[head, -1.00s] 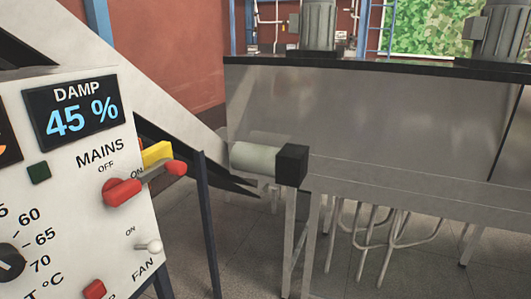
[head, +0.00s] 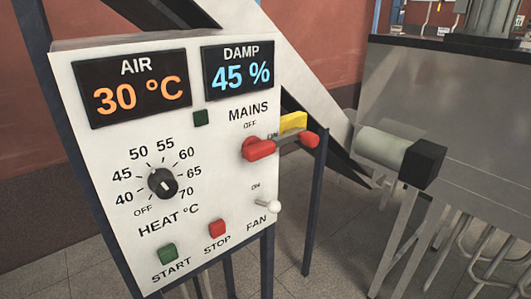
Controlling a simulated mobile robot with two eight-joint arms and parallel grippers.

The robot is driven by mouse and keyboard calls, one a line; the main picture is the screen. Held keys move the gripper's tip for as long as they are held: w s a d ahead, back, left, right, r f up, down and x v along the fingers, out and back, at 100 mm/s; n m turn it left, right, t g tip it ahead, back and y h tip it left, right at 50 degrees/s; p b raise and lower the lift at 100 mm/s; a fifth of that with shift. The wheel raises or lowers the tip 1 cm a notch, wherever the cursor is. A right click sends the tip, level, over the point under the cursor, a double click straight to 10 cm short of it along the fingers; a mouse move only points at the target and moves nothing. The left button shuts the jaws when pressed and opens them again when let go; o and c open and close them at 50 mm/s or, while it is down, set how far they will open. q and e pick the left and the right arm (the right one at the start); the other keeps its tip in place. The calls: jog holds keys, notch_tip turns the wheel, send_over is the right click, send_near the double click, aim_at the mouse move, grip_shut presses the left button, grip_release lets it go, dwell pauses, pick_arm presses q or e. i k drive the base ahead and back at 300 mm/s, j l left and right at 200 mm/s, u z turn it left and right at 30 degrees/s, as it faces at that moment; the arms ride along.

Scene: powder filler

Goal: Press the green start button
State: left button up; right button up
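The green start button (head: 168,253) is a small square at the lower left of the white control panel (head: 205,165), above the word START. Nothing touches it. The red stop button (head: 217,229) sits to its right. Neither of my grippers shows in the head view.
The panel also has a heat dial (head: 162,183), a red mains lever (head: 280,144), a fan toggle (head: 268,207), an air display (head: 134,88) reading 30 °C and a damp display (head: 238,69) reading 45 %. A metal tank (head: 470,120) stands at the right.

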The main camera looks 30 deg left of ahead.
aim_at(168, 254)
jog(key=u, duration=1.65)
